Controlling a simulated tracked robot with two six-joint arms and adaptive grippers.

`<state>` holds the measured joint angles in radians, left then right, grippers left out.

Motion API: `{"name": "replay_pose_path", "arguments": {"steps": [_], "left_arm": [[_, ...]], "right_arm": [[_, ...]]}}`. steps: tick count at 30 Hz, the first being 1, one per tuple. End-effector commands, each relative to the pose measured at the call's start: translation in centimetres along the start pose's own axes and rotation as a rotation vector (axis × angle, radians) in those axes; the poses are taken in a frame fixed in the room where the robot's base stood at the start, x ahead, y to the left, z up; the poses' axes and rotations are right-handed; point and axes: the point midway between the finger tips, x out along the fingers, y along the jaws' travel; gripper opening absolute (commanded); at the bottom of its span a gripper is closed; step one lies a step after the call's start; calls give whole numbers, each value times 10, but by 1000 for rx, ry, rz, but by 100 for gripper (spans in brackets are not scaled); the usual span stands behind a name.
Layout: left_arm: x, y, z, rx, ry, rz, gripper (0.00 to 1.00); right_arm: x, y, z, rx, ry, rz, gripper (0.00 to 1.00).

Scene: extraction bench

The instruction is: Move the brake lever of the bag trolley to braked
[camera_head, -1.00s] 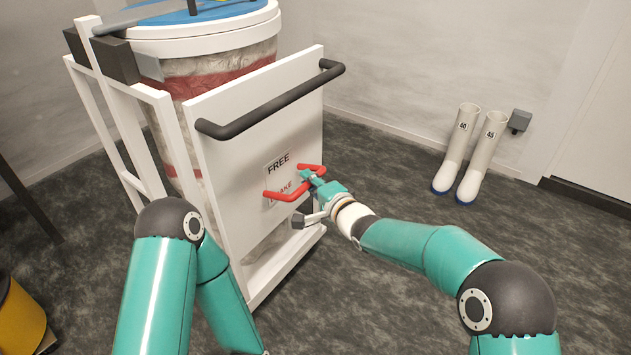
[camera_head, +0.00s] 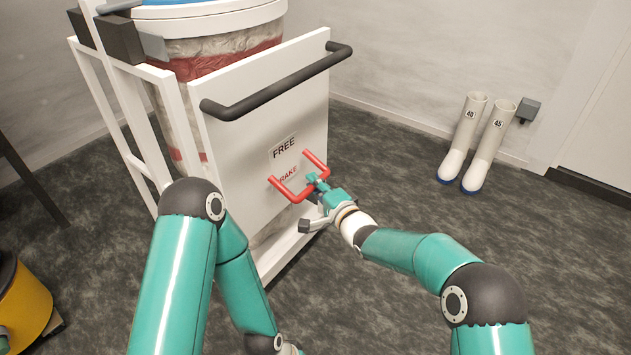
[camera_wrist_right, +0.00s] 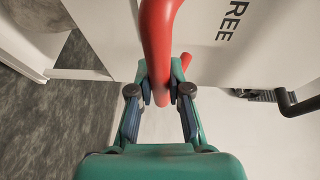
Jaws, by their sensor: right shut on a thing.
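The bag trolley (camera_head: 235,155) has a white front panel with a black push bar. In the right wrist view the red bar (camera_wrist_right: 158,60) passes between the two fingers (camera_wrist_right: 160,92). My left arm is in front of the trolley's lower left; its gripper is not clearly visible at the bottom edge.
White boots (camera_head: 474,140) stand by the back wall at right, beside a small grey box (camera_head: 528,110). A yellow container (camera_head: 24,300) is at the lower left. The dark floor between the trolley and the boots is clear.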

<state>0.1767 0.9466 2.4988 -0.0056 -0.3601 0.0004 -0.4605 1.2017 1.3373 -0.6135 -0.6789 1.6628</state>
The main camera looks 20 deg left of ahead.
Motion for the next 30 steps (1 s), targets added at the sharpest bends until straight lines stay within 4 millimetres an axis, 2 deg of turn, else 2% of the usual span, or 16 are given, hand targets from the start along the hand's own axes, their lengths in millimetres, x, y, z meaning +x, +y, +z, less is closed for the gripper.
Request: {"name": "replay_pose_path", "arguments": {"steps": [2, 18, 19, 23, 30], "left_arm": [[1, 0, 0, 0, 0, 0, 40], [2, -1, 0, 0, 0, 0, 40], [2, -1, 0, 0, 0, 0, 40], [2, -1, 0, 0, 0, 0, 40], [2, 0, 0, 0, 0, 0, 40]], "right_arm": [[1, 7, 2, 0, -3, 9, 0], [3, 9, 4, 1, -5, 11, 0], [3, 9, 4, 1, -5, 11, 20], [3, 8, 4, 1, -5, 9, 42], [3, 6, 3, 0, -4, 4, 43]]}}
